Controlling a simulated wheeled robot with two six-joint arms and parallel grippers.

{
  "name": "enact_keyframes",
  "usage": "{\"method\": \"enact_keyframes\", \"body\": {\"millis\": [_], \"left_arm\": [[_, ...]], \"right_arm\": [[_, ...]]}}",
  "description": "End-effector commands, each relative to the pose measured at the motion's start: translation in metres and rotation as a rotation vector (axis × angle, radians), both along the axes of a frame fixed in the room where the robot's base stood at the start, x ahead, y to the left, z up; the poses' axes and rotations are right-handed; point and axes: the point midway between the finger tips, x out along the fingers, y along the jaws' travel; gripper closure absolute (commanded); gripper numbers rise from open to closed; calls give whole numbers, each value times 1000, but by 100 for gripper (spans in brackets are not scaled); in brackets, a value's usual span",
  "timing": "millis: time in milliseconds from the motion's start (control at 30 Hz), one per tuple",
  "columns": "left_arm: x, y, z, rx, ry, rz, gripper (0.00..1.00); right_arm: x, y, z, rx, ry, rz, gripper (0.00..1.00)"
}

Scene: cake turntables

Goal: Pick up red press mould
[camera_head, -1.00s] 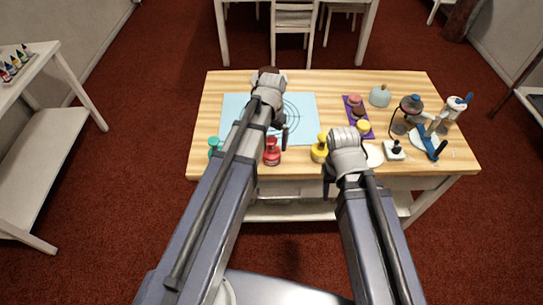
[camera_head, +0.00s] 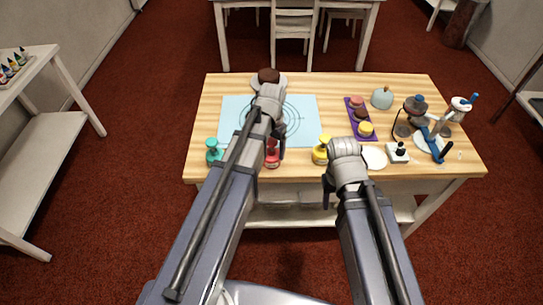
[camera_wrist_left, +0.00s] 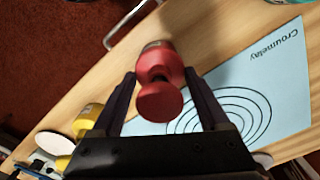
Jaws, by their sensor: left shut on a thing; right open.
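The red press mould (camera_head: 272,160) stands near the front edge of the table, partly hidden by my left arm in the head view. In the left wrist view the red press mould (camera_wrist_left: 160,98) shows its round knob between the two dark fingers. My left gripper (camera_wrist_left: 161,85) is shut on it; it also shows in the head view (camera_head: 277,145). I cannot tell whether the mould touches the table. My right gripper (camera_head: 328,183) is open near the front edge, mostly hidden behind its own wrist.
A teal mould (camera_head: 213,151) and a yellow mould (camera_head: 320,151) stand either side. A blue mat (camera_head: 302,108) lies behind. A purple tray (camera_head: 352,113) with small cakes, a white plate (camera_head: 374,157) and a white box with a black knob (camera_head: 397,152) are to the right.

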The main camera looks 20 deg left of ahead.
Motion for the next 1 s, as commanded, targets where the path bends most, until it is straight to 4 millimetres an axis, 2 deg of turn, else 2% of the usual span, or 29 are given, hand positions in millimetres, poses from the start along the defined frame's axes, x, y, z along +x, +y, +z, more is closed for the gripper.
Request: {"method": "enact_keyframes", "body": {"millis": [33,400,767,1000], "left_arm": [[0,0,0,0,0,0,50],[0,0,0,0,0,0,89],[0,0,6,0,0,0,89],[0,0,29,0,0,0,89]], "right_arm": [[0,0,0,0,0,0,50],[0,0,0,0,0,0,50],[0,0,5,0,0,0,50],[0,0,29,0,0,0,50]]}}
